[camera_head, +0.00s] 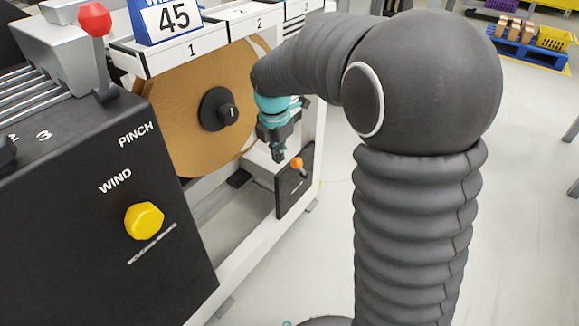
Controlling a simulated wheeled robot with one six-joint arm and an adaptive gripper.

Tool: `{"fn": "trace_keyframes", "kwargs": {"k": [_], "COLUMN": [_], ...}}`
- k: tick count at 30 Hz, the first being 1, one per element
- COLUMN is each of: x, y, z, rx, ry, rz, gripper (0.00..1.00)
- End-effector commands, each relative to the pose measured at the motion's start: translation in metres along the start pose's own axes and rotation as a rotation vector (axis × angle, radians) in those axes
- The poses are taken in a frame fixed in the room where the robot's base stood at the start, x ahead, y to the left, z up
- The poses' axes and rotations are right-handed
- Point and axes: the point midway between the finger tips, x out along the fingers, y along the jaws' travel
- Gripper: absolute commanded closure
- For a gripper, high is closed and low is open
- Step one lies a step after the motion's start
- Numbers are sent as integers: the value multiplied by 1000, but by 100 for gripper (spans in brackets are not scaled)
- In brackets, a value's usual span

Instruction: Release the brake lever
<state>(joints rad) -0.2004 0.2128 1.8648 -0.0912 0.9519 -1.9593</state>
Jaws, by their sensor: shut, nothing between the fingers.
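The brake lever (298,165) is a short lever with an orange knob. It stands on a small black panel (294,184) low on the white machine frame, below and right of the large brown coil (176,112). My gripper (279,157) points down just left of the orange knob and a little above it. Its dark fingers are shut and hold nothing. I cannot tell whether a fingertip touches the lever. The lettering on the panel is too small to read.
A black control box (80,215) with a yellow knob (144,221) and a red-knobbed lever (94,20) fills the left. Numbered white shelves (185,47) run above the coil. My dark arm covers much of the right. Grey floor (520,200) is open beyond it.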

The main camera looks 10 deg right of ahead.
Motion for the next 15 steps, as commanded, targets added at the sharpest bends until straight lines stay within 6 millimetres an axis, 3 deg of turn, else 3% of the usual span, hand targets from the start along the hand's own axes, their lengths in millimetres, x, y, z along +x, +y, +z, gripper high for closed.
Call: {"fn": "trace_keyframes", "kwargs": {"k": [8, 15], "x": [1, 26], "y": [0, -1], "z": [0, 0], "rx": [2, 3], "ry": [0, 1], "rz": [0, -2], "gripper": [100, 100]}}
